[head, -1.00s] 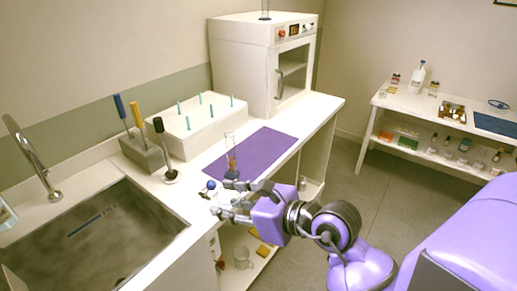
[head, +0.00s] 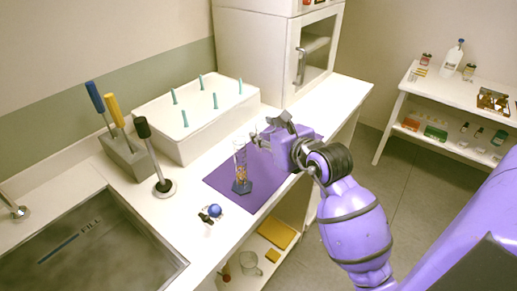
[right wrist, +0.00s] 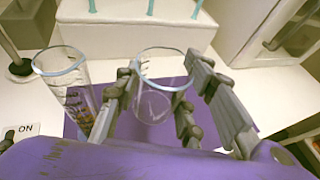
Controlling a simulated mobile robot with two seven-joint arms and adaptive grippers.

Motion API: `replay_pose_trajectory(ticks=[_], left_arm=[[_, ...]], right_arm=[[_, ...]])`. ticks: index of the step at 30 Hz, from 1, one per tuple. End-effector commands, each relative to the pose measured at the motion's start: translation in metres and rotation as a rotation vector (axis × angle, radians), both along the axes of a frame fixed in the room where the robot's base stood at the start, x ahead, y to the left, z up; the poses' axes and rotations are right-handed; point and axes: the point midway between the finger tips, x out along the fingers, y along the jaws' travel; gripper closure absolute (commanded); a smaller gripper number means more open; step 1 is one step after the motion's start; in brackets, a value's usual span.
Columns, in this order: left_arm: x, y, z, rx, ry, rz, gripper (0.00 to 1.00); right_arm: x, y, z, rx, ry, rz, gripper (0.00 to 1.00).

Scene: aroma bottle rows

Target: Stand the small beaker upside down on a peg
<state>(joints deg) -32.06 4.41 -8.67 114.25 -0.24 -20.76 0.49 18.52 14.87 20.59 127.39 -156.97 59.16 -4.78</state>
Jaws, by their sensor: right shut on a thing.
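My right gripper (head: 268,136) is over the far part of the purple mat (head: 225,188). In the right wrist view its fingers are shut on a clear glass beaker (right wrist: 160,85), with one finger on each side and the round rim facing up. In the head view the beaker is hard to make out. Whether it touches the mat cannot be told. A white box (head: 212,135) behind the mat carries several upright teal pegs (head: 214,100). The pegs I can see are bare. My left gripper is not in view.
A tall graduated cylinder (head: 241,168) with a blue base stands on the mat, close beside the gripper. A small blue-knobbed item (head: 214,211), a black-handled stand (head: 155,160) and the sink (head: 80,250) lie to the left. A white cabinet (head: 270,50) stands behind.

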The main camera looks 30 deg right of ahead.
Motion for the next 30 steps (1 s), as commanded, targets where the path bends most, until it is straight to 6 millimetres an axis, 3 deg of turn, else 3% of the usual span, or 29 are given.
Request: replay_pose_trajectory(ticks=[10, 21, 30], left_arm=[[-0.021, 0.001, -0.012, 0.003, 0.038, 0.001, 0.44], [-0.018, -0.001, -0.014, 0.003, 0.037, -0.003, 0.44], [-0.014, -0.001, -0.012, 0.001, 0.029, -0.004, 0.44]], right_arm=[[0.003, -0.008, -0.053, 0.002, 0.001, -0.023, 0.89], [0.003, -0.007, -0.096, 0.001, -0.001, -0.022, 0.89], [0.004, -0.007, -0.100, 0.001, -0.005, -0.021, 0.89]])
